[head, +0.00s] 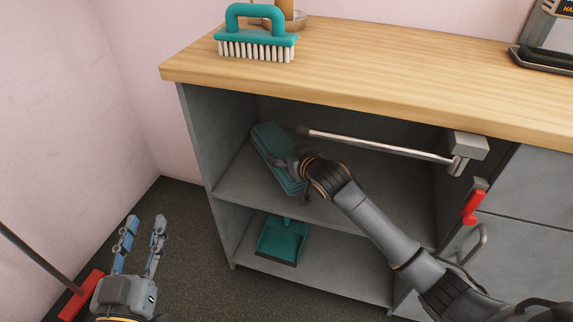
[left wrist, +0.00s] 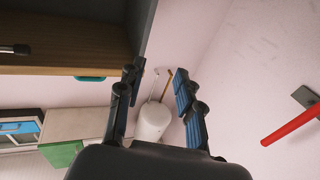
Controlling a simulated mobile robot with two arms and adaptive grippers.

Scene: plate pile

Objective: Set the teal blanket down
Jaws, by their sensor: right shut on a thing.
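The teal blanket (head: 268,143) is a folded block on the upper shelf inside the grey cabinet. It stands tilted near the cabinet's left wall. My right gripper (head: 291,164) is at its right side and shut on it; my own wrist hides part of this contact. I cannot tell whether the blanket's lower edge rests on the shelf. My left gripper (head: 143,238) is open and empty, low in front of the cabinet's left side. Its spread fingers also show in the left wrist view (left wrist: 155,95).
A metal rod (head: 375,144) crosses the opening above my right arm. A teal dustpan (head: 281,240) lies on the lower shelf (head: 330,275). A teal brush (head: 255,45) stands on the wooden counter (head: 390,70). A red-headed tool (head: 80,297) is beside my left gripper.

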